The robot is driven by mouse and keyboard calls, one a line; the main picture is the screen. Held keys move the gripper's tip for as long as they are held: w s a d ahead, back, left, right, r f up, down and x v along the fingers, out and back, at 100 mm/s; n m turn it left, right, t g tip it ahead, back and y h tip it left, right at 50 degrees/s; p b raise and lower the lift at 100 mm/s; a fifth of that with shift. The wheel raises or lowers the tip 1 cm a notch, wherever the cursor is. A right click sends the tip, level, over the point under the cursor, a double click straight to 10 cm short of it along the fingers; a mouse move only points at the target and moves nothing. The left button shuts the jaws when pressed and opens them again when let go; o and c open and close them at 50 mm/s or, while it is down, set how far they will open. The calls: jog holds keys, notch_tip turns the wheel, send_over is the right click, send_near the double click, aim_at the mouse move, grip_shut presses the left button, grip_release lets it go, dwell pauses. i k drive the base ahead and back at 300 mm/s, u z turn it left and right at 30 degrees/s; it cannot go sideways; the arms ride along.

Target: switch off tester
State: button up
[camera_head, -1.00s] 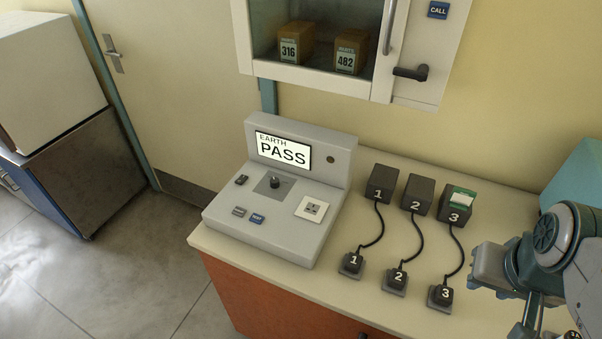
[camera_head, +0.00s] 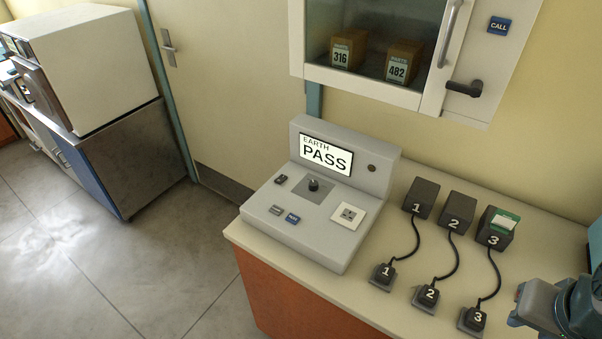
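The tester (camera_head: 318,200) is a grey console on the counter, with a raised back panel. Its lit screen (camera_head: 326,155) reads "EARTH PASS". A black rocker-like switch (camera_head: 281,179) sits at the left of its top. A dark knob (camera_head: 314,184) is in the middle on a grey plate. A grey button (camera_head: 276,210) and a blue button (camera_head: 293,218) are at the front. A white socket (camera_head: 348,215) at the right has no plug in it. Part of my arm shows at the lower right edge, well right of the tester. My gripper's fingertips are out of view.
Black boxes 1 (camera_head: 421,197), 2 (camera_head: 456,210) and 3 (camera_head: 496,227) stand right of the tester, each corded to a numbered plug on the counter (camera_head: 350,290). Box 3 has a green-and-white label. A wall cabinet (camera_head: 380,60) hangs above. Open floor (camera_head: 150,260) lies left.

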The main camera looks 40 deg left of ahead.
aim_at(281, 179)
jog(key=k, duration=0.45)
jog(key=u, duration=0.9)
jog(key=i, duration=0.3)
jog(key=u, duration=0.65)
jog(key=k, duration=0.55)
jog(key=u, duration=0.9)
jog(key=i, duration=0.65)
jog(key=u, duration=0.5)
jog(key=i, duration=0.65)
jog(key=z, duration=0.75)
jog(key=i, duration=0.45)
jog(key=z, duration=0.5)
